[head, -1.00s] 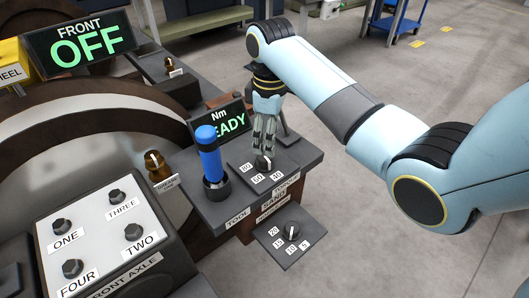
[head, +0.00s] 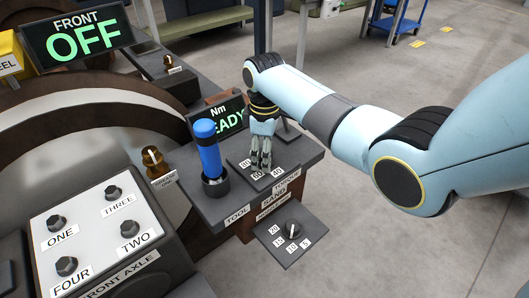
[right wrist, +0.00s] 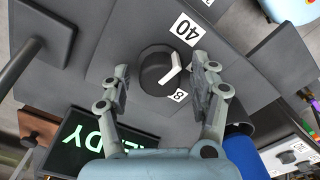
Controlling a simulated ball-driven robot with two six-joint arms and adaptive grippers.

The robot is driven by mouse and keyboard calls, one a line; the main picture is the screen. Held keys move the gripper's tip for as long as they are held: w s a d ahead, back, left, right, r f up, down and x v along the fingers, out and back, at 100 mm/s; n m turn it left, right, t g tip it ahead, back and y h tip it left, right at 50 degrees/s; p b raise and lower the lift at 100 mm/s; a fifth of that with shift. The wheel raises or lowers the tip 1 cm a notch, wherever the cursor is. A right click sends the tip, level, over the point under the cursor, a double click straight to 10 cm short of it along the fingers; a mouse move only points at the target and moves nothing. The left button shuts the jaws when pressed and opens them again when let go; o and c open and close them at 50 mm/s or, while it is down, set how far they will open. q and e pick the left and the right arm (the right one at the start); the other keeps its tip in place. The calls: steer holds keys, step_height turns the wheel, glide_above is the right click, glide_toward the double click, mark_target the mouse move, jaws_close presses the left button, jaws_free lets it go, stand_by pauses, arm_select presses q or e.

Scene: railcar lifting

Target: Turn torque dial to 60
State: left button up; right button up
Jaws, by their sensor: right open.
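The torque dial (right wrist: 160,69) is a round black knob with a white pointer on a dark panel. In the right wrist view the pointer slants to the upper right, between the 40 label (right wrist: 186,30) and a partly hidden label (right wrist: 180,96) that seems to start with 8. The 60 label (head: 258,175) shows in the head view, in front of the dial. My right gripper (head: 261,167) is open, pointing down over the dial. In the right wrist view its fingers (right wrist: 160,75) stand on either side of the knob; contact cannot be told. My left gripper is not in view.
A blue-handled tool (head: 208,150) stands in a holder just left of my right gripper. A display reading READY (head: 226,118) is behind it. A second dial (head: 292,229) sits on a lower panel in front. The FRONT display reads OFF (head: 82,40).

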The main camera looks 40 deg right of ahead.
steer(key=shift+c, duration=0.2)
steer(key=c, duration=1.1)
steer(key=shift+r+m+p, duration=0.25)
steer(key=shift+m+p, duration=1.05)
steer(key=shift+p, duration=0.1)
steer(key=m+p, duration=0.2)
steer(key=shift+m, duration=0.3)
steer(key=m+p, duration=0.2)
steer(key=m, duration=0.1)
steer(key=shift+f+m, duration=0.1)
steer(key=shift+m, duration=0.2)
steer(key=shift+f+m+p, duration=0.1)
steer(key=shift+m+p, duration=0.35)
steer(key=shift+m, duration=1.05)
